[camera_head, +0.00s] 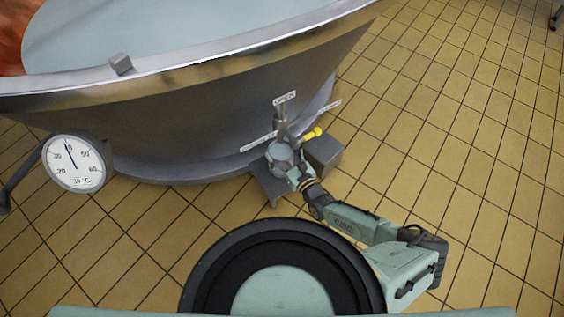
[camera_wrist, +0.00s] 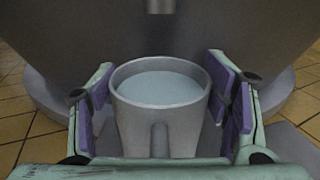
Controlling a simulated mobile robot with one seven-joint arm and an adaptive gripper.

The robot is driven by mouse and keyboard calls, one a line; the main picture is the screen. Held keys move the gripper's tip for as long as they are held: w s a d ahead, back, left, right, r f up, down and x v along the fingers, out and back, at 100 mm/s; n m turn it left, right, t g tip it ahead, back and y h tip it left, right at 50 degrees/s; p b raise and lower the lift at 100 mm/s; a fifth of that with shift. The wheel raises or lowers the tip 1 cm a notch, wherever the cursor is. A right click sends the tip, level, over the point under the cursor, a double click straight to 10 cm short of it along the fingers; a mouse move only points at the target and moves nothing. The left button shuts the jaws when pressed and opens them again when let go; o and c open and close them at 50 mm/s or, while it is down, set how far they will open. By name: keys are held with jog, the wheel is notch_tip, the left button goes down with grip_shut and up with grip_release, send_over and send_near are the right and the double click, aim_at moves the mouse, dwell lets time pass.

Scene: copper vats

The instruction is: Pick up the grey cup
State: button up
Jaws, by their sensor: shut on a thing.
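The grey cup (camera_wrist: 133,122) stands upright in the middle of the wrist view, its handle toward the camera. Pale bluish liquid (camera_wrist: 160,87) shows inside it. My gripper (camera_wrist: 160,80) has one purple-padded finger on each side of the cup and is shut on it. In the head view my gripper (camera_head: 292,172) is low beside the vat, at a grey stand (camera_head: 267,190). The round cup top (camera_head: 281,154) shows there, partly hidden by my gripper. I cannot tell whether the cup's base touches the stand.
The large metal vat (camera_head: 200,120) rises just behind the cup. A grey block (camera_head: 324,154) stands right of the cup. A dial thermometer (camera_head: 73,162) is at left. Tiled floor (camera_head: 460,130) is clear at right.

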jog(key=c, duration=0.9)
jog(key=shift+r, duration=0.1)
jog(key=shift+c, duration=0.3)
jog(key=shift+a+r, duration=0.1)
jog(key=shift+r, duration=0.05)
